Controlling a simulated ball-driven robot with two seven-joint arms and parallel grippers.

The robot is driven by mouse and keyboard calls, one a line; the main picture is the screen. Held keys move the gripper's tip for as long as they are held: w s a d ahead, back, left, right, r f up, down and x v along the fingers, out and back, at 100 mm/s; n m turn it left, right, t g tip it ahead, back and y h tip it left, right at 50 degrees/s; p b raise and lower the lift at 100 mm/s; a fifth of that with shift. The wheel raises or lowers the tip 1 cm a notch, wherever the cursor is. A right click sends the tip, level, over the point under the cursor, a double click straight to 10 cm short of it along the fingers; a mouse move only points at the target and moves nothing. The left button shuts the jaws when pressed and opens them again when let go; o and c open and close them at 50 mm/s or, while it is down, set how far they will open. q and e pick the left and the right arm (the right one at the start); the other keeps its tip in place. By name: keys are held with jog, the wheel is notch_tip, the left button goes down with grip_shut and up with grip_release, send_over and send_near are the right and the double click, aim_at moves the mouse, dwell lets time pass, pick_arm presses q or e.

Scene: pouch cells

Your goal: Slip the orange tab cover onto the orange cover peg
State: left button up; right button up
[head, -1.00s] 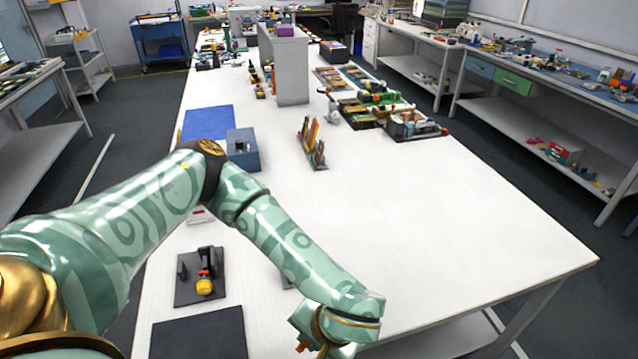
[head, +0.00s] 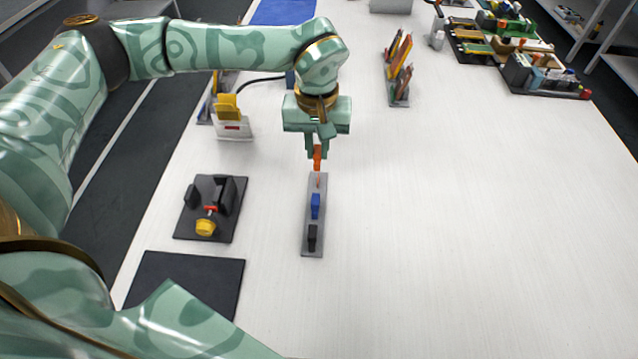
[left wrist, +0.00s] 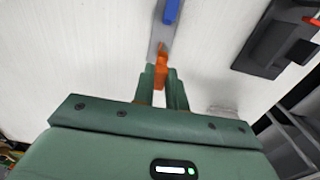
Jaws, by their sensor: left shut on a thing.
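My left gripper (head: 317,148) is shut on the orange tab cover (head: 317,158). It holds the cover at the far end of a narrow grey strip (head: 314,245). An orange bit (head: 318,180) shows just below the cover, at the strip's far end; I take it for the orange peg. I cannot tell whether the cover is around it or only above it. A blue cover (head: 315,206) and a black cover (head: 312,238) stand on the strip. In the left wrist view the orange cover (left wrist: 161,70) is between the fingers, beside the strip's end. My right gripper is not in view.
A dark fixture (head: 228,207) with a yellow knob (head: 205,227) stands left of the strip. A black mat (head: 190,283) lies nearer. A pencil rack (head: 397,85) stands at the back.

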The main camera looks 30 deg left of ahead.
pick_arm(q)
jog(key=shift+f+b, duration=0.45)
jog(key=shift+f, duration=0.35)
jog(key=shift+f+b, duration=0.35)
jog(key=shift+w+f, duration=0.1)
jog(key=shift+r, duration=0.2)
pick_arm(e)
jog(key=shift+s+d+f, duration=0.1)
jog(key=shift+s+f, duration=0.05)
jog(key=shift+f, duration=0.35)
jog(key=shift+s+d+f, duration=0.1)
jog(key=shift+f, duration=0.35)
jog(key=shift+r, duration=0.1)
pick_arm(q)
jog(key=shift+s+d+r+p, duration=0.1)
jog(key=shift+s+p, duration=0.15)
jog(key=shift+p, duration=0.25)
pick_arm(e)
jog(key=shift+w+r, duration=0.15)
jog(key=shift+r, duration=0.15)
pick_arm(q)
jog(key=shift+f, duration=0.25)
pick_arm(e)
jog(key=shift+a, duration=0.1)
